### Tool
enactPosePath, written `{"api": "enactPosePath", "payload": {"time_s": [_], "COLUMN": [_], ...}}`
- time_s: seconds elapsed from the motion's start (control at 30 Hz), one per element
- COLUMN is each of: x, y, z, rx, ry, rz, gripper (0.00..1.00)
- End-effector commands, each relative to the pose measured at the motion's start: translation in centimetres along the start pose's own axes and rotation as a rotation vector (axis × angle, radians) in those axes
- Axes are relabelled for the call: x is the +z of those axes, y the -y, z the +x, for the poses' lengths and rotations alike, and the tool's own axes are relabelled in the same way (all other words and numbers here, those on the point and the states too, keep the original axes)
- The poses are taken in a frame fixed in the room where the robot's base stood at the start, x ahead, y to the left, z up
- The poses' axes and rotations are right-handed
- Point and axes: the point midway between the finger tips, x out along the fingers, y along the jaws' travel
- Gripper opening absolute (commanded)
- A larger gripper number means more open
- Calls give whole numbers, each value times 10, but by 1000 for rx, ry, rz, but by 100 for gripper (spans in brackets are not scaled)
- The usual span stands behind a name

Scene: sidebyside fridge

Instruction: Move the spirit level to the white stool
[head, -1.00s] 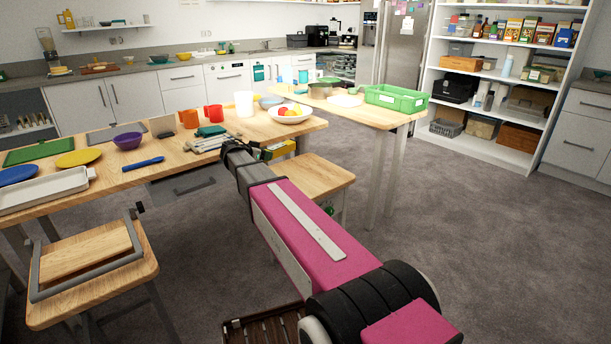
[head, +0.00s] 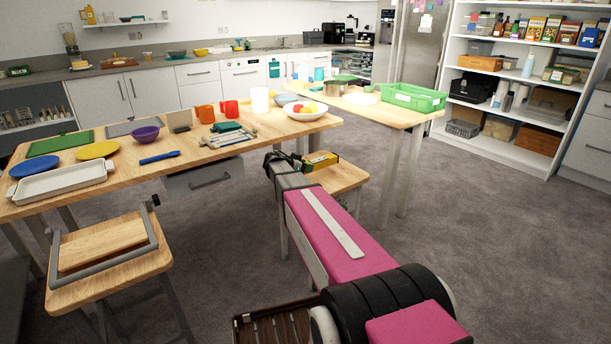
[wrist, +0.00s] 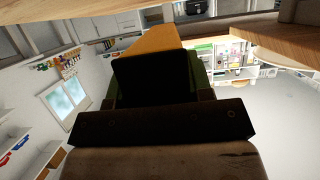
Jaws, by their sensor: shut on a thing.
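The yellow spirit level (head: 321,159) shows in part just beyond my gripper (head: 297,164) in the head view. In the wrist view the spirit level (wrist: 155,42) runs away from my gripper (wrist: 155,92) as a yellow-orange bar with a black end. My gripper is shut on it, in the air off the near edge of the wooden table. Behind it is a stool with a wooden top (head: 346,178), partly hidden by my arm. A second wooden-topped stool (head: 150,262) stands at the left front. No plainly white stool top shows.
The long wooden table (head: 215,160) carries plates, a tray, mugs and a fruit bowl (head: 305,112). A grey frame and a wooden board (head: 100,246) occupy the left stool. The floor at right is clear.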

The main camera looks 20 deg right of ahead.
Motion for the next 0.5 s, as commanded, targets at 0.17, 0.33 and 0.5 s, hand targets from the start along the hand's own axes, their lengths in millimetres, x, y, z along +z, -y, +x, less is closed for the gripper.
{"api": "enactPosePath", "payload": {"time_s": [0.17, 0.33, 0.5], "x": [9, 31, 38], "y": [0, 0, -1], "z": [6, 14, 17], "rx": [0, 0, 0], "ry": [0, 1, 0], "rz": [-1, -2, 0], "gripper": [19, 19, 19]}}
